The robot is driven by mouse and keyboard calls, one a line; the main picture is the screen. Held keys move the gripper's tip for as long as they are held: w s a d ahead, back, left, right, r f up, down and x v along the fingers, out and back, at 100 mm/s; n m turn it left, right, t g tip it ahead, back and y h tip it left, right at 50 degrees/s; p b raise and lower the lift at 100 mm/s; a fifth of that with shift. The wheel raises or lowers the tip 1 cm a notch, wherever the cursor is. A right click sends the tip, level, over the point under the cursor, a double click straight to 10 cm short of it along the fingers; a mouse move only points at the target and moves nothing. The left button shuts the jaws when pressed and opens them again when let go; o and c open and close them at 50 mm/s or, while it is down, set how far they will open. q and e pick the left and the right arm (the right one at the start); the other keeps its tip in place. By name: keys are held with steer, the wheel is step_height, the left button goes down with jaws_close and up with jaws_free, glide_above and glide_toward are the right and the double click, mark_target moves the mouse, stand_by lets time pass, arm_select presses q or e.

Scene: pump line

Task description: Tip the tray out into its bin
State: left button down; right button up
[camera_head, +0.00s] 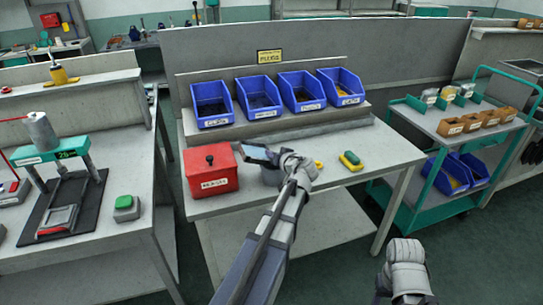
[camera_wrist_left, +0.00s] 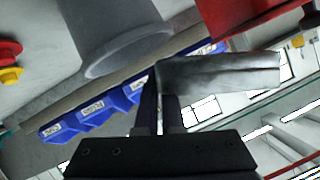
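My left gripper (camera_head: 281,158) is over the middle bench, beside the red box. It is shut on a small grey metal tray (camera_head: 258,153), held by one end. In the left wrist view the tray (camera_wrist_left: 222,78) extends right from the closed fingers (camera_wrist_left: 160,108) and looks tilted; its contents cannot be made out. Blue bins (camera_head: 212,104) with white labels stand in a row on the shelf behind; which one belongs to the tray cannot be read. They also show in the left wrist view (camera_wrist_left: 92,118). My right gripper (camera_head: 408,272) is low at the right; its fingers are hidden.
A lidded red box (camera_head: 211,171) stands left of the held tray. A grey cylindrical container (camera_head: 271,176) is just below my left gripper. A green and yellow block (camera_head: 351,160) lies to the right. A green cart (camera_head: 445,130) stands further right.

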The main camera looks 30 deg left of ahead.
arm_select(q)
steer(key=shift+w+d, duration=0.45)
steer(key=shift+w, duration=0.05)
steer(key=shift+m+g+y+b, duration=0.7)
steer(key=shift+m+y+b, duration=0.2)
steer(key=shift+m, duration=0.7)
steer(key=shift+m+b, duration=0.3)
steer(key=shift+m, duration=0.1)
steer(key=shift+m+y+b, duration=0.35)
steer(key=shift+m+y, duration=0.05)
steer(key=shift+y, duration=0.1)
